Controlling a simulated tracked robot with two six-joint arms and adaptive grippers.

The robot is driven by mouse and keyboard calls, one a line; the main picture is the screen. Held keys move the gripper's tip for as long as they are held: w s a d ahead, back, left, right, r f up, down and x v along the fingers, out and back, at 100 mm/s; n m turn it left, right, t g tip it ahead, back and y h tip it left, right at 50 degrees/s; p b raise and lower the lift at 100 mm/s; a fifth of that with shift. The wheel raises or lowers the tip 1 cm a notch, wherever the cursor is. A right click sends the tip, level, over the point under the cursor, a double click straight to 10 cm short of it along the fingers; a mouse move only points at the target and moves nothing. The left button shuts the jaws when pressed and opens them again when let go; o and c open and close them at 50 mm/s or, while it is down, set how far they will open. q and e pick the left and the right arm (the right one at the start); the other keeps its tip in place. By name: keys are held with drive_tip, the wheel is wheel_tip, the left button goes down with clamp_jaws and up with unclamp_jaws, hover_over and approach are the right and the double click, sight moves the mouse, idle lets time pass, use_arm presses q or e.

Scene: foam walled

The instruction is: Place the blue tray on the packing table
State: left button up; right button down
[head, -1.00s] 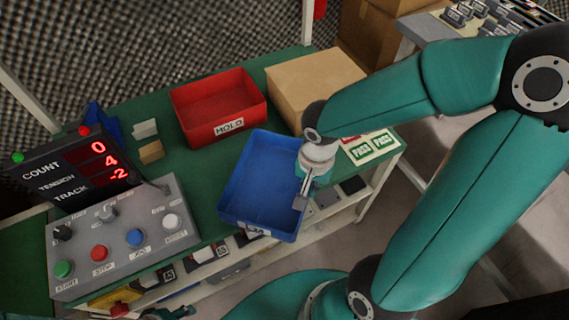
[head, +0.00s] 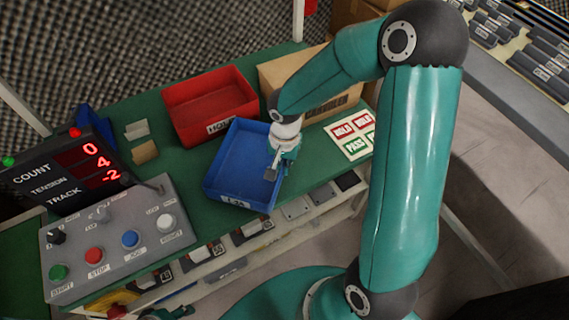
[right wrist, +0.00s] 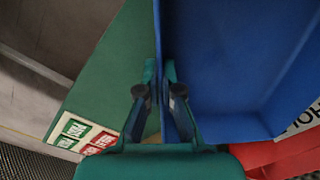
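The blue tray (head: 238,160) is upright and empty on the green packing table (head: 180,215), near the front edge, with a label on its front wall. I cannot tell whether its whole base rests on the table. My right gripper (head: 272,176) is at the tray's right wall. In the right wrist view, its fingers (right wrist: 160,80) lie close on both sides of the wall of the blue tray (right wrist: 225,65) and look shut on it. A dark teal piece at the bottom edge of the head view, seemingly my left gripper (head: 170,313), is mostly cut off.
A red HOLD tray (head: 210,102) stands just behind the blue tray. A cardboard box (head: 330,105) and a HOLD/PASS label sheet (head: 352,135) are to the right. A grey button panel (head: 115,240) and counter display (head: 65,175) are at left. A shelf (head: 220,262) runs below the tabletop.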

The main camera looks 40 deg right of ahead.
drive_tip(key=shift+f, duration=0.15)
drive_tip(key=c, duration=1.3)
unclamp_jaws()
drive_tip(key=shift+r, duration=0.25)
wheel_tip(320, 180, up, 12)
drive_tip(key=shift+s+f+p, duration=0.1)
drive_tip(key=shift+s+p, duration=0.05)
drive_tip(key=shift+p, duration=0.9)
